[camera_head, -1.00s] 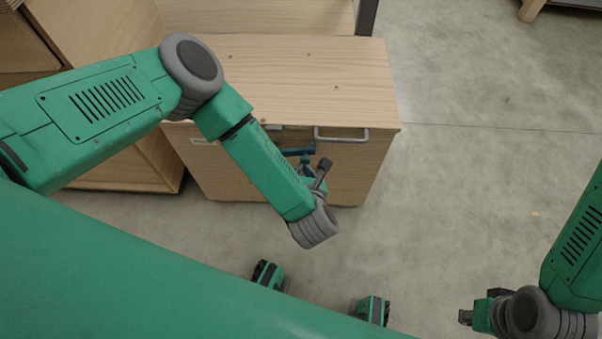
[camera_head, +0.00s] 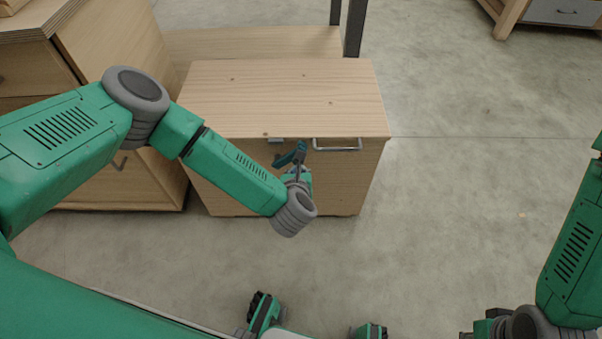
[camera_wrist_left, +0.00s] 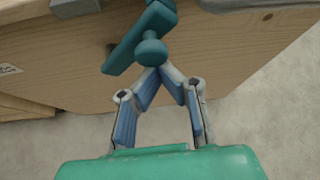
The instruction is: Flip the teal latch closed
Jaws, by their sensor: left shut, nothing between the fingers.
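The teal latch (camera_head: 290,156) is on the front of the small wooden cabinet, just under its top edge. Its bar is tilted, with the left end lower than the right. In the left wrist view the latch bar (camera_wrist_left: 128,42) slants from upper right to lower left, with a round knob standing out from it. My left gripper (camera_wrist_left: 160,73) is shut and empty, its fingertips right at the underside of the knob; I cannot tell if they touch. In the head view my left gripper (camera_head: 298,171) is partly hidden by its wrist. My right gripper (camera_head: 478,332) is cut off at the bottom edge.
A grey catch (camera_head: 277,140) is at the cabinet's top edge, left of the latch's upper end. A metal handle (camera_head: 337,145) is to the right. The wooden cabinet (camera_head: 345,185) stands beside a taller wooden unit (camera_head: 105,185). The floor at right is clear.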

